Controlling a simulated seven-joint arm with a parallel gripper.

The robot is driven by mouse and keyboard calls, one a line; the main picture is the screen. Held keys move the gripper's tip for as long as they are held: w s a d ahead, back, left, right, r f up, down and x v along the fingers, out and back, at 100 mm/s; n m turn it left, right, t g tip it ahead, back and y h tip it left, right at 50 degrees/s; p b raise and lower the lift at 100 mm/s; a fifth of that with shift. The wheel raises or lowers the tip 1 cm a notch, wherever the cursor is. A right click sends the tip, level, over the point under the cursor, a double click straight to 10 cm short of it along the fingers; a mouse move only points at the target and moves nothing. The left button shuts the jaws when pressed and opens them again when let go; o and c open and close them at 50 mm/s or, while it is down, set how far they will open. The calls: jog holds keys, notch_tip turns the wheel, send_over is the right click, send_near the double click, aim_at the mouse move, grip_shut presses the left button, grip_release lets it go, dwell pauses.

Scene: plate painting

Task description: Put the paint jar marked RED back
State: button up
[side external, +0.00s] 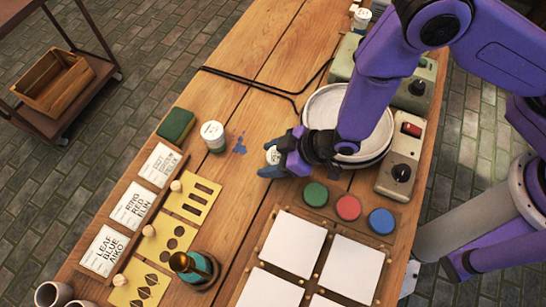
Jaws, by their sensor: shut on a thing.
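My gripper (274,160) is left of the plate stack, low over the table, its dark fingers shut on a small pale-topped jar (272,154). The fingers hide most of this jar, and I cannot read a label on it or tell whether it touches the table. A second white-lidded jar (213,135) stands upright on the wood to the left, its marking too small to read. Another white-lidded jar (361,18) stands at the far edge near my arm.
White plates (386,128) are stacked beneath my arm. Control boxes (401,160) line the right edge. A green sponge (176,124) and a black cable (245,80) lie beyond; blue paint (240,145) stains the wood.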

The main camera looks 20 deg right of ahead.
aim_at(268, 154)
jog(key=shift+r, duration=0.4)
notch_tip(268, 154, up, 2)
jog(key=shift+r, duration=0.1)
jog(key=s+d+f+v, duration=0.1)
jog(key=s+f+v, duration=0.1)
jog(key=v, duration=1.4)
jog(key=shift+d, duration=0.35)
jog(key=shift+r, duration=0.15)
